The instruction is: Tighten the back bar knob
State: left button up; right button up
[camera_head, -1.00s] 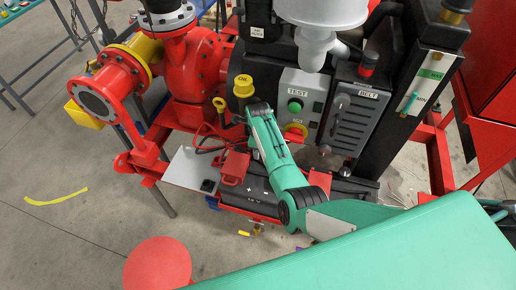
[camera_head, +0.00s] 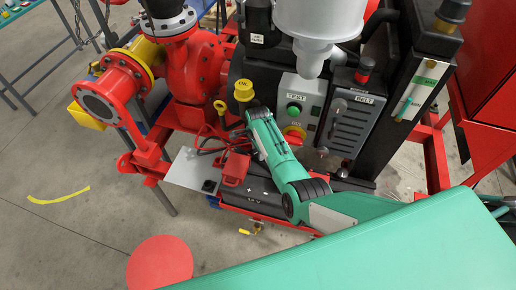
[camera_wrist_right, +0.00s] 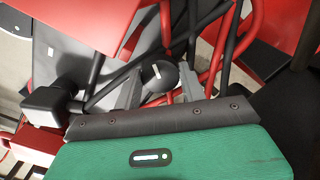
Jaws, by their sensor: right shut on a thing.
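A round black knob (camera_wrist_right: 158,75) with a short white mark on top sits between the two grey fingers of my right gripper (camera_wrist_right: 160,84) in the right wrist view. The fingers are shut on its sides. In the head view my green right wrist (camera_head: 268,143) reaches over the black battery (camera_head: 268,200); it hides the fingertips and this knob. My left gripper is in neither current view.
A red terminal cover (camera_head: 235,168) and red cables (camera_head: 212,149) lie close left of my wrist. The grey test box (camera_head: 300,100) and belt guard (camera_head: 350,122) stand behind and to the right. Red frame tubes (camera_wrist_right: 247,30) and black cables crowd the knob.

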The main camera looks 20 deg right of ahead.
jog(key=n+p, duration=0.1)
jog(key=n, duration=0.4)
jog(key=shift+n, duration=0.4)
dwell(0.4)
jog(key=o, duration=1)
jog(key=shift+r, duration=3.7)
jog(key=shift+s, duration=0.1)
